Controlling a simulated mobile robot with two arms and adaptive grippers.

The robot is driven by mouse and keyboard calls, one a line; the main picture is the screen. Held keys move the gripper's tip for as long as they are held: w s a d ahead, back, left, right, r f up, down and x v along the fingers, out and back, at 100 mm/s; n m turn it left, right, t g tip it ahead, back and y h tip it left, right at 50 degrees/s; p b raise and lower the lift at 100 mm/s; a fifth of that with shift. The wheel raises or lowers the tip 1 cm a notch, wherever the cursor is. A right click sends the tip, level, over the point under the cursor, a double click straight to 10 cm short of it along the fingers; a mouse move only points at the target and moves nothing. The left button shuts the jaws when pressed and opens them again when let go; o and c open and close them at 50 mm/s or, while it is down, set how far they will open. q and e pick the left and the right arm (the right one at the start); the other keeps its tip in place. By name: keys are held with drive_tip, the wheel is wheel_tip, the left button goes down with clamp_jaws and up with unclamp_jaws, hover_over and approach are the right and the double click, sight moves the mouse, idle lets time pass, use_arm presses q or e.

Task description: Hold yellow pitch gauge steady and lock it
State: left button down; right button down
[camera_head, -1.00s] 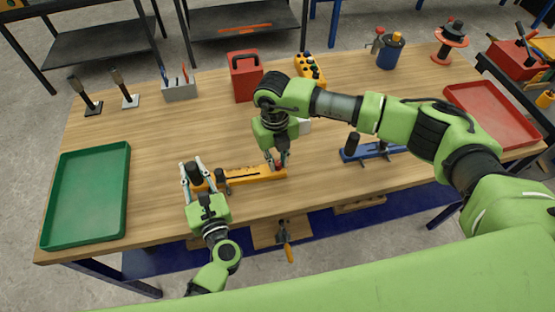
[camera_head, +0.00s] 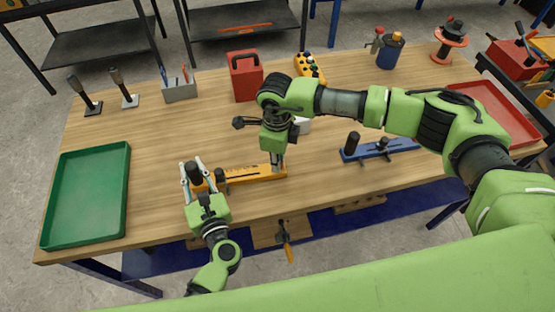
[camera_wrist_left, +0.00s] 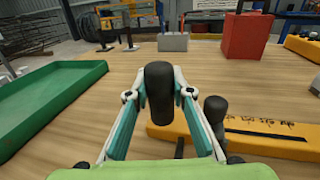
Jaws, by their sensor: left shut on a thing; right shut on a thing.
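The yellow pitch gauge (camera_head: 240,177) lies flat near the front edge of the table. It also shows in the left wrist view (camera_wrist_left: 270,140), with dark markings on top. My left gripper (camera_head: 193,167) is shut on the black handle (camera_wrist_left: 159,100) at the gauge's left end, one finger on each side. A second, shorter black knob (camera_wrist_left: 215,110) stands just right of that handle. My right gripper (camera_head: 278,166) points down at the gauge's right end and is shut on the lock knob there, which its fingers mostly hide.
A blue gauge (camera_head: 395,146) lies to the right. A green tray (camera_head: 126,180) is at the left and a red tray (camera_head: 515,118) at the far right. A red box (camera_head: 245,80) and a grey holder (camera_head: 180,92) stand behind. The middle left of the table is clear.

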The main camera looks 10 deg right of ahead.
drive_tip(key=shift+n, duration=1.6)
drive_tip(key=c, duration=1.9)
unclamp_jaws()
wheel_tip(320, 180, up, 12)
drive_tip(key=shift+s+r, duration=0.1)
drive_tip(key=shift+s, duration=0.05)
use_arm(q)
drive_tip(key=c, duration=1.7)
unclamp_jaws()
drive_tip(key=shift+s, duration=0.1)
